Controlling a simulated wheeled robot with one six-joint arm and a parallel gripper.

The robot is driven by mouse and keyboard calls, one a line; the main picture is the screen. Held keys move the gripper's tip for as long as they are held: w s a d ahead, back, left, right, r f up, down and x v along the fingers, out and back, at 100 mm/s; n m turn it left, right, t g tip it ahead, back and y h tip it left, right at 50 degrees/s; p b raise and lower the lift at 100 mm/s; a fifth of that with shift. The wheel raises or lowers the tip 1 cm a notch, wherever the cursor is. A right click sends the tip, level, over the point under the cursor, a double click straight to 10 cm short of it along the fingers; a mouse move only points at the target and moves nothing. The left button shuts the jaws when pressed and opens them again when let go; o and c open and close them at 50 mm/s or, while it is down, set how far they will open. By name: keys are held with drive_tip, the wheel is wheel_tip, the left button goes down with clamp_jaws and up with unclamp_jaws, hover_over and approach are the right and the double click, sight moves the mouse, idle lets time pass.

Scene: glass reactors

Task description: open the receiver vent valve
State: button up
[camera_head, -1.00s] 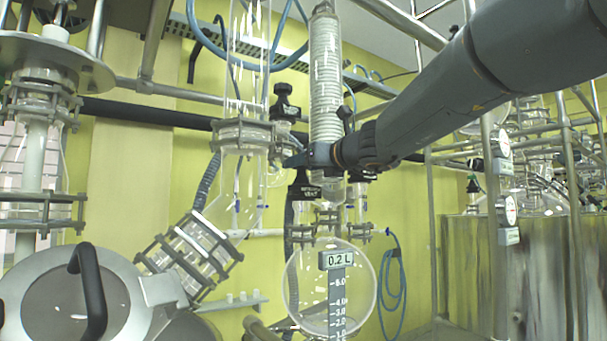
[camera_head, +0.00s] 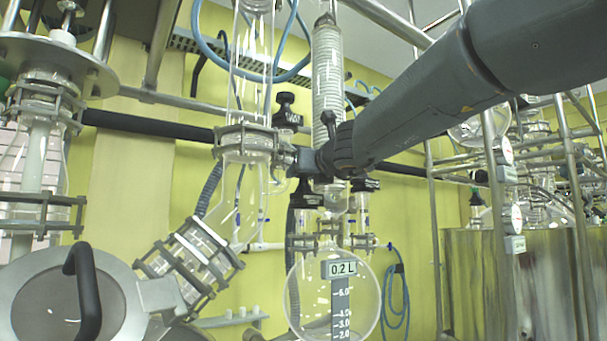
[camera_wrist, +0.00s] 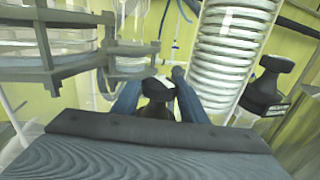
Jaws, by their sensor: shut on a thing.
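The receiver vent valve has a black knob (camera_head: 305,191) above the round glass receiver flask (camera_head: 336,300), which is marked 0.2 L. In the head view my gripper (camera_head: 300,164) is at the top of this knob, and its fingers partly hide it. In the wrist view the two blue-grey fingers (camera_wrist: 157,92) are shut on a black knob (camera_wrist: 157,86) with a pale label on top. The valve stem below the grip is hidden there, and how far the knob is turned cannot be told.
A second black knob (camera_head: 364,186) stands close on the right, and another (camera_head: 285,106) is higher behind. A coiled glass condenser (camera_head: 328,75) rises behind my gripper. A clamped glass column (camera_head: 245,138) is close on the left.

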drive_tip(key=shift+d+r+n+g+y+p, duration=0.1)
drive_tip(key=shift+r+n+g+y+p, duration=0.1)
drive_tip(key=shift+n+y+p, duration=0.2)
drive_tip(key=shift+d+r+n+g+y+p, duration=0.1)
drive_tip(key=shift+n+g+y+p, duration=0.15)
drive_tip(key=shift+y, duration=0.25)
drive_tip(key=n+g+y+p, duration=0.3)
drive_tip(key=n+g+y, duration=0.1)
drive_tip(key=y, duration=0.1)
drive_tip(key=shift+a+f+n, duration=0.1)
drive_tip(key=shift+n, duration=0.15)
drive_tip(key=shift+a+n+g+y+p, duration=0.1)
drive_tip(key=shift+n+g+y+p, duration=1.15)
drive_tip(key=shift+g, duration=0.7)
drive_tip(key=o, duration=0.9)
drive_tip(key=shift+f, duration=0.1)
drive_tip(key=shift+c, duration=0.2)
drive_tip(key=v, duration=0.8)
